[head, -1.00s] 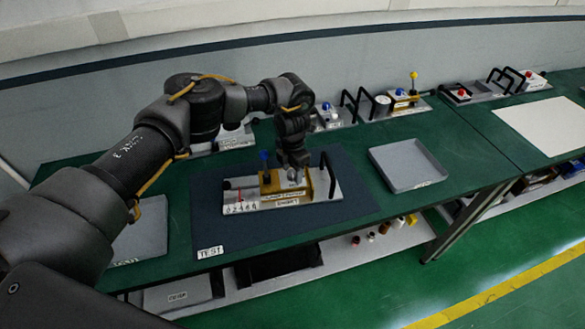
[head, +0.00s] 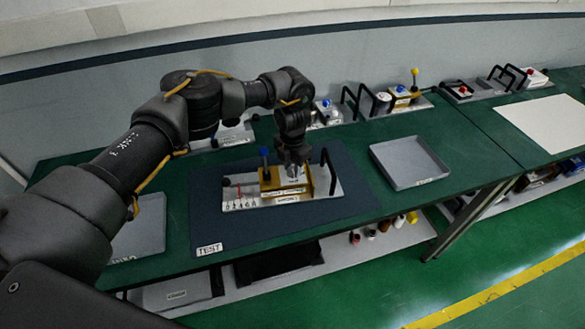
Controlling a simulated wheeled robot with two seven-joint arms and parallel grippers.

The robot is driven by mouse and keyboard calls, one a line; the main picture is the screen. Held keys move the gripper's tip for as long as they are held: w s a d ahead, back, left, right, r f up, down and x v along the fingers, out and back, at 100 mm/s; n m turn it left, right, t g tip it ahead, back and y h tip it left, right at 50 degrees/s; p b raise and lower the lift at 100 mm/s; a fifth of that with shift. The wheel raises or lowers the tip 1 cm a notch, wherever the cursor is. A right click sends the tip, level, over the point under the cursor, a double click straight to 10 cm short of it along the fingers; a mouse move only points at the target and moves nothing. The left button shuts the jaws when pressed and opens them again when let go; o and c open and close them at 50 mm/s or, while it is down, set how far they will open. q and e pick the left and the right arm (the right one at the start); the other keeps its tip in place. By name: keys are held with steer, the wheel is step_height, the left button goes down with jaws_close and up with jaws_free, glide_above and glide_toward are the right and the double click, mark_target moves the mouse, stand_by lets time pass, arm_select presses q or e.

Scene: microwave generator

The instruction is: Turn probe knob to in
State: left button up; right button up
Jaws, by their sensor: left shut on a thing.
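A device with a white base plate (head: 240,203) and a yellow block (head: 267,186) sits on the dark test mat (head: 350,205). It has a blue-topped knob (head: 264,152) at its left rear, a small red part (head: 239,190) and a black handle (head: 328,160) at its right. My left gripper (head: 293,171) points down onto the yellow block, between the blue knob and the black handle. It is shut on a small part on top of the block. The fingers hide most of that part, so I cannot tell which way it is turned. My right gripper is out of view.
A grey tray (head: 409,184) lies to the right on the green table, and another (head: 152,230) lies to the left, partly behind my arm. Several similar devices line the back edge. The lower shelf (head: 340,255) holds small bottles.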

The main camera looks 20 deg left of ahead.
arm_select(q)
steer(key=n+b, duration=0.1)
steer(key=n, duration=0.2)
steer(key=shift+f+n+b, duration=0.1)
steer(key=shift+n+b, duration=0.25)
steer(key=shift+n, duration=0.05)
steer(key=n, duration=0.2)
steer(key=shift+n, duration=0.3)
steer(key=n, duration=0.3)
steer(key=shift+r+n, duration=0.2)
steer(key=shift+n, duration=0.1)
steer(key=n+p, duration=0.2)
steer(key=n, duration=0.3)
steer(key=shift+n, duration=0.4)
steer(key=shift+f+n+p, duration=0.1)
steer(key=shift+n+p, duration=0.2)
steer(key=o, duration=1)
